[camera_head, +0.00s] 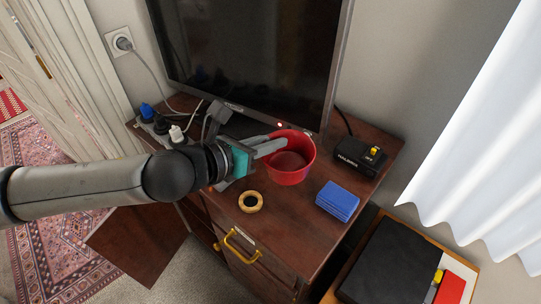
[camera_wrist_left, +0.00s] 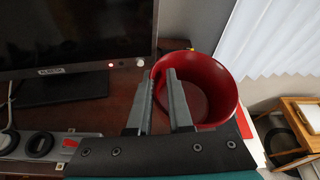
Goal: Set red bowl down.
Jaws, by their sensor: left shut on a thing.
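The red bowl (camera_head: 291,168) is at the top of the dark wooden cabinet (camera_head: 290,225), in front of the television. In the head view my left gripper (camera_head: 268,145) reaches it from the left, with its fingers at the bowl's left rim. In the left wrist view the red bowl (camera_wrist_left: 205,90) shows its open inside, and the fingers of my left gripper (camera_wrist_left: 165,85) are shut on its near left wall. The bowl looks upright. I cannot tell whether its base touches the cabinet top. My right gripper is not in view.
A blue stack (camera_head: 338,201), a tan ring (camera_head: 250,202) and a black box (camera_head: 359,155) lie on the cabinet top around the bowl. The television (camera_head: 250,60) stands behind. A power strip (camera_head: 165,130) with plugs is at left. A cabinet door (camera_head: 137,240) hangs open below.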

